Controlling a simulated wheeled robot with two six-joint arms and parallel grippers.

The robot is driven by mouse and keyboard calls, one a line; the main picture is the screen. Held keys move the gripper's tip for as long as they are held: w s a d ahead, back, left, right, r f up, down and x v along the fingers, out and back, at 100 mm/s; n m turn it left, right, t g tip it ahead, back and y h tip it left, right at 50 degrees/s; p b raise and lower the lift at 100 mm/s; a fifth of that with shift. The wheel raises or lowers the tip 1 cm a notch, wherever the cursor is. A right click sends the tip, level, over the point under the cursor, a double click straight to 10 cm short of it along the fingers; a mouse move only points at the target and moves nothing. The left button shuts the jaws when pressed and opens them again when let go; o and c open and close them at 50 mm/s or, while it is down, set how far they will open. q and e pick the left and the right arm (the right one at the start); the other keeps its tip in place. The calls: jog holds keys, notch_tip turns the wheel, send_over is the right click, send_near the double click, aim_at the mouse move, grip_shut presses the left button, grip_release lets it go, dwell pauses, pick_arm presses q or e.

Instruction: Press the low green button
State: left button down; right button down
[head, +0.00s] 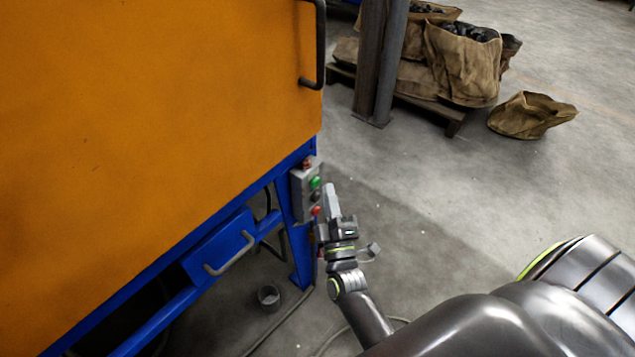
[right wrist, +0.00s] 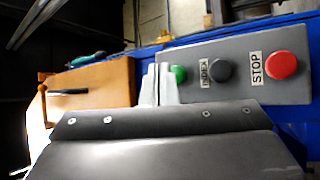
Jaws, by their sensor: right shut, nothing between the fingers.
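A grey control box (head: 299,190) is fixed to the blue leg of the orange machine. Its green button (head: 315,182) sits above a black button (head: 316,196) and a red one (head: 316,211). In the right wrist view the green button (right wrist: 180,74) shows just right of my fingertips, its left edge partly covered. My right gripper (head: 329,187) is shut and empty, its tips close to the box's button face. In the right wrist view the right gripper (right wrist: 160,84) points toward the box; I cannot tell whether it touches the button. My left gripper is not in view.
The black button (right wrist: 221,70) is labelled INDEX and the red button (right wrist: 281,64) STOP. The orange machine (head: 150,100) fills the left. A blue drawer (head: 218,247) and a small cup (head: 268,296) are low down.

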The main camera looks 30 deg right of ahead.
jog(key=shift+w, duration=0.1)
jog(key=shift+w+a, duration=0.15)
jog(key=shift+w, duration=0.2)
jog(key=shift+w+a+p, duration=0.2)
jog(key=shift+w+p, duration=0.1)
jog(key=shift+w, duration=0.1)
dwell(0.7)
jog(key=shift+s, duration=0.1)
jog(key=shift+s+d+p, duration=0.35)
jog(key=shift+s+p, duration=0.1)
jog(key=shift+s, duration=0.25)
jog(key=shift+s, duration=0.1)
